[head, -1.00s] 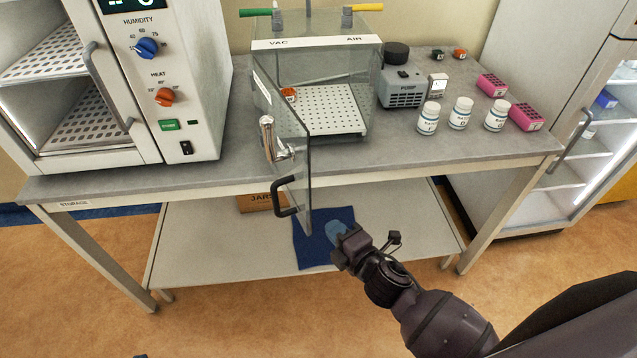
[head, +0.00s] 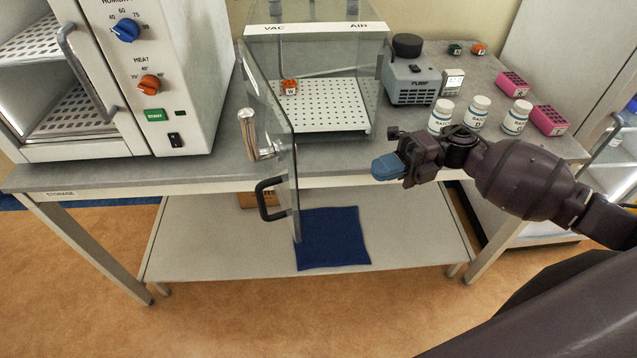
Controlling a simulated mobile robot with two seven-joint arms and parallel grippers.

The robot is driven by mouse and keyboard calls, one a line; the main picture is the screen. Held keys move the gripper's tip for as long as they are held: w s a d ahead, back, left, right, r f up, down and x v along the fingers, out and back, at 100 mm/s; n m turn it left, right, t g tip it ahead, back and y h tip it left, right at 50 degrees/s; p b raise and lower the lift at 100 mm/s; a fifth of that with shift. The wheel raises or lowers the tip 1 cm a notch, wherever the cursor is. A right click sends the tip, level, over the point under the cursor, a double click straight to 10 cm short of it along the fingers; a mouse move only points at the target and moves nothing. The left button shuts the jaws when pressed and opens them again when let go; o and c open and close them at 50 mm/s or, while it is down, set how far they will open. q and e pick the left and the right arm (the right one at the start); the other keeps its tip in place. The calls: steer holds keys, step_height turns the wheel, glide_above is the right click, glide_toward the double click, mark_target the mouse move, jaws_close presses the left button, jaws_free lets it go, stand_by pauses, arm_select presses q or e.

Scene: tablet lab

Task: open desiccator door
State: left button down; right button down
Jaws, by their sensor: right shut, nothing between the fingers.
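The desiccator (head: 318,35) is a clear box on the bench with a white band marked VAC and AIR and a perforated white shelf (head: 325,105) inside. Its glass door (head: 280,120) stands swung open toward me, at the left side of the box. The door carries a metal latch (head: 250,132) and a black handle (head: 265,201). Inside, an orange-topped block (head: 289,87) sits on the shelf. My right gripper (head: 384,167) is shut and empty, with blue fingertips, to the right of the door and apart from it. My left gripper is not in view.
The pump (head: 412,84) stands right of the desiccator. Several white bottles (head: 476,109) and pink racks (head: 548,120) stand farther right. A humidity and heat cabinet (head: 170,80) stands left. A blue mat (head: 332,238) lies on the lower shelf (head: 210,240).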

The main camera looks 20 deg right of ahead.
steer(key=a+p, duration=0.3)
steer(key=a, duration=1.1)
steer(key=shift+s, duration=0.25)
steer(key=shift+a, duration=0.1)
